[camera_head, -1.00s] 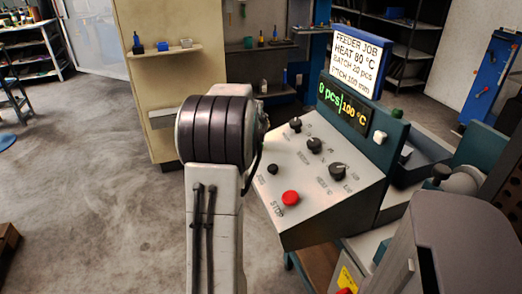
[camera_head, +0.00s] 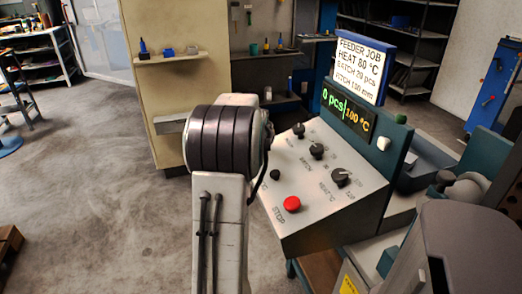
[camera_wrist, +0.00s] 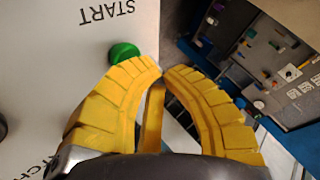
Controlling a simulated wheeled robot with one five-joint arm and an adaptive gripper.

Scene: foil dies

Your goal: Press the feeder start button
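The green start button (camera_wrist: 124,52) sits beside the printed word START on the pale panel in the wrist view, near the panel's edge. In the head view my gripper and the start button are hidden behind my arm. The control panel (camera_head: 325,218) carries a red STOP button (camera_head: 292,204) and several black knobs, with a display (camera_head: 346,110) reading 0 pcs and 100 °C.
A job sign (camera_head: 361,66) above the display reads HEAT 80 °C. A small green dome (camera_head: 401,118) and a white button (camera_head: 383,143) are on the panel's upright housing. A wall shelf (camera_head: 175,56) stands behind. Open grey floor (camera_head: 100,190) lies to the left.

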